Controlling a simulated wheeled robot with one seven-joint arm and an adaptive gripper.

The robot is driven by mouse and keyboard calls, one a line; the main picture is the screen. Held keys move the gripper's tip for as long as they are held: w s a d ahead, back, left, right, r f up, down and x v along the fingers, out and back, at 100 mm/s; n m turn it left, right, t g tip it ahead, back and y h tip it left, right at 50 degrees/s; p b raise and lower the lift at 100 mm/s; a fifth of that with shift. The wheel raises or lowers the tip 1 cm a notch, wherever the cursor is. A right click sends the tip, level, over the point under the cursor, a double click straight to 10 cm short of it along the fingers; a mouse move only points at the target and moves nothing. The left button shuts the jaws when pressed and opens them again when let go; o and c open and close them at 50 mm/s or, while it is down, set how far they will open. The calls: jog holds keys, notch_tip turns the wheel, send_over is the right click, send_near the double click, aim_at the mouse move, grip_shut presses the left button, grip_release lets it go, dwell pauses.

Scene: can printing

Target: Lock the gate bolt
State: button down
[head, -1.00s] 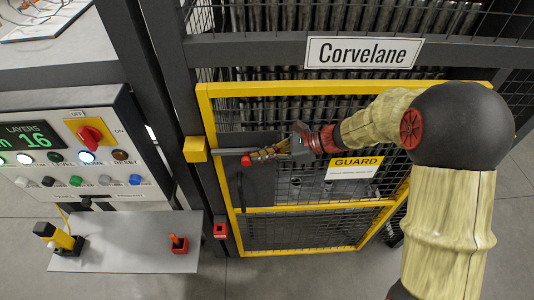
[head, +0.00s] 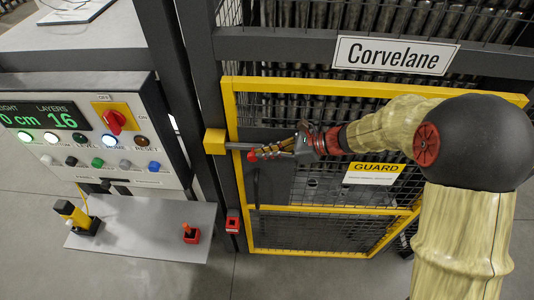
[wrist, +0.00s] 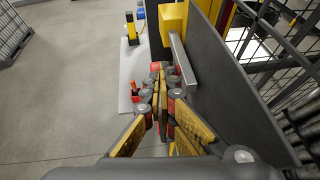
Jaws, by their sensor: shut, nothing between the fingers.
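The yellow-framed mesh gate (head: 236,190) stands closed in front of me, with a dark plate at its left side. The bolt is a grey bar (head: 240,146) lying level along that plate. Its left end meets the yellow keeper block (head: 215,141) on the post; I cannot see how deep it sits. A red knob (head: 252,155) shows at the bolt, just left of my fingertips. My gripper (head: 262,153) is shut and empty, right beside the knob. In the wrist view the bar (wrist: 183,62) runs into the keeper block (wrist: 174,22), with my closed fingertips (wrist: 160,72) left of it.
A control panel (head: 80,135) with lamps, buttons and a red rotary switch stands at the left. Below it a grey shelf (head: 140,235) carries a yellow-black device (head: 75,217) and a red item (head: 191,234). A small red box (head: 233,221) sits low on the post.

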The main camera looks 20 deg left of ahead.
jog(key=shift+r, duration=0.1)
jog(key=v, duration=1.3)
jog(key=shift+d, duration=0.4)
jog(key=shift+r, duration=0.15)
